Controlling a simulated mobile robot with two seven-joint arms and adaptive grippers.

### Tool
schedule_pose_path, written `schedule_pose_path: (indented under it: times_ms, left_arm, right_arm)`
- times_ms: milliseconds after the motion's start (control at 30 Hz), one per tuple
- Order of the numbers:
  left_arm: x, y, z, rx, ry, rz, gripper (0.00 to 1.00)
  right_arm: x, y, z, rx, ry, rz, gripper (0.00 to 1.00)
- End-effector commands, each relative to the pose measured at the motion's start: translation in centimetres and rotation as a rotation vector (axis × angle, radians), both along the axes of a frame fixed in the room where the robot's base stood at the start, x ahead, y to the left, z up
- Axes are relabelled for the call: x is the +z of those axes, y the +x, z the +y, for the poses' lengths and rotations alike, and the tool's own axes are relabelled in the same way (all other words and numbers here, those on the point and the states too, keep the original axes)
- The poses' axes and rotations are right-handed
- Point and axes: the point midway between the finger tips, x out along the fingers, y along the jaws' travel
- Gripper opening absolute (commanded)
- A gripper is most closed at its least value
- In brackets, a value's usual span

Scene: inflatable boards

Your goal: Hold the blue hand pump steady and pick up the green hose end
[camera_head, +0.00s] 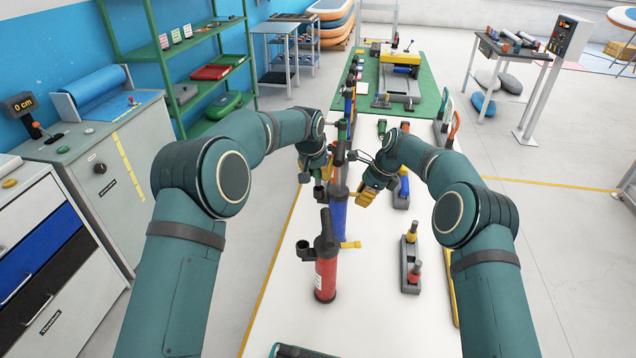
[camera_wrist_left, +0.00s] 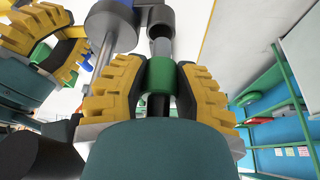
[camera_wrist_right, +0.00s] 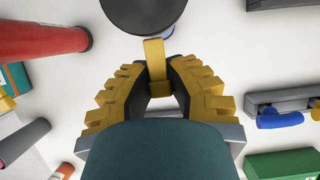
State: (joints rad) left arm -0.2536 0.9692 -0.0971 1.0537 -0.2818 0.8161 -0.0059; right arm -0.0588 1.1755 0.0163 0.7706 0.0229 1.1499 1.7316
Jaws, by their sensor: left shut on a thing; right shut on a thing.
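The blue hand pump (camera_head: 338,218) stands upright on the white table, behind a red pump. My right gripper (camera_head: 366,194) is at its right side. In the right wrist view it is shut on the pump's yellow side piece (camera_wrist_right: 155,60), beside the dark round top (camera_wrist_right: 140,12). My left gripper (camera_head: 317,172) is at the pump's left side. In the left wrist view it is shut on the green hose end (camera_wrist_left: 160,76), with grey cylindrical parts above it. Whether the hose end is still in a holder cannot be told.
The red pump (camera_head: 326,272) stands upright nearest to me. More pumps stand in line behind the blue one. A grey block with coloured pegs (camera_head: 410,262) lies to the right. Green shelves (camera_head: 180,45) stand at the left.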

Motion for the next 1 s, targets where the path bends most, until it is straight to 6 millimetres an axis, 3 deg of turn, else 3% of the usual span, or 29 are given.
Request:
schedule_pose_path:
  times_ms: [100, 300, 633, 667, 733, 1000]
  left_arm:
    - [2.4, 0.0, -0.1, 0.000, -0.002, -0.004, 0.00]
    - [4.8, 0.1, -0.1, 0.001, -0.002, -0.003, 0.00]
    - [5.4, 0.0, -0.1, 0.000, -0.003, -0.003, 0.00]
    - [5.4, 0.0, -0.1, 0.000, -0.003, -0.003, 0.00]
    - [5.4, 0.0, -0.1, 0.000, -0.003, -0.003, 0.00]
    - [5.3, 0.0, -0.1, 0.000, -0.003, -0.003, 0.00]
  right_arm:
    - [0.1, 0.0, 0.1, 0.001, 0.001, -0.001, 0.00]
    - [0.1, 0.0, 0.1, 0.001, 0.002, -0.001, 0.00]
    - [0.1, 0.0, 0.1, 0.001, 0.003, -0.001, 0.00]
    - [0.1, 0.0, 0.2, 0.001, 0.003, -0.001, 0.19]
    - [0.1, 0.0, 0.2, 0.001, 0.003, -0.001, 0.44]
    - [0.1, 0.0, 0.1, 0.001, 0.002, -0.001, 0.47]
